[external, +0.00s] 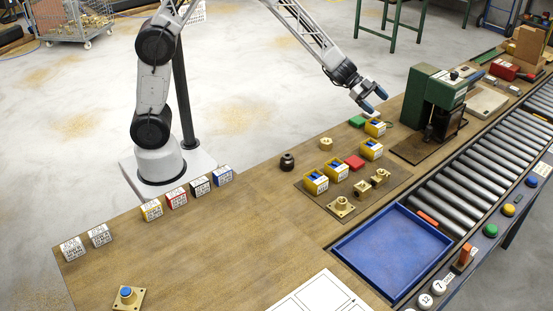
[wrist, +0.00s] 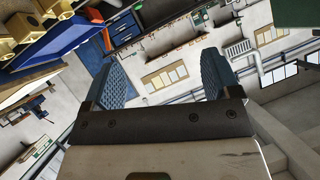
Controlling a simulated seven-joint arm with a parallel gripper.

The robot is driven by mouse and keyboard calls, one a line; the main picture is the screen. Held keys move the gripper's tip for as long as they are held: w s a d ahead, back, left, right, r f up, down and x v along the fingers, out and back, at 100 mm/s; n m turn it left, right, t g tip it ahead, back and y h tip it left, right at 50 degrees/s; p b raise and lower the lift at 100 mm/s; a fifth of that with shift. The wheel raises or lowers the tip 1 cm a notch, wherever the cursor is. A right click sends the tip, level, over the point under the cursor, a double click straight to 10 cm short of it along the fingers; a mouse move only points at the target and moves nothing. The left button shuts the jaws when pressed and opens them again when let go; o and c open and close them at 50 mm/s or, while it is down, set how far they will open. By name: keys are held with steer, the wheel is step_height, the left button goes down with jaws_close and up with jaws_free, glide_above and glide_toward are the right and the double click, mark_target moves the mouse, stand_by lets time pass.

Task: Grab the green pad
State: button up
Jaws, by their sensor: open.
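In the wrist view the open fingers of my gripper (wrist: 163,75) point towards the room, and I cannot make out the green pad there.
A green drill press (external: 432,100) stands right of my gripper. A red pad (external: 355,161), more yellow bins and brass parts sit in front on a dark board (external: 318,197). A blue tray (external: 391,250) lies beside the roller conveyor (external: 465,180).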

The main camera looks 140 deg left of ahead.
steer(key=s+a+f+t+h, duration=0.1)
steer(key=s+a+f+h, duration=0.2)
steer(key=s+a+f, duration=0.6)
steer(key=m+t+h, duration=0.1)
steer(key=h, duration=0.2)
glide_toward(357, 119)
steer(key=shift+w+d+f, duration=0.1)
steer(key=shift+w+d, duration=0.05)
steer(key=shift+w, duration=0.25)
steer(key=shift+w, duration=0.1)
steer(key=shift+x, duration=1.25)
steer(key=shift+w, duration=0.1)
steer(key=shift+x, duration=2.55)
steer(key=shift+c, duration=0.2)
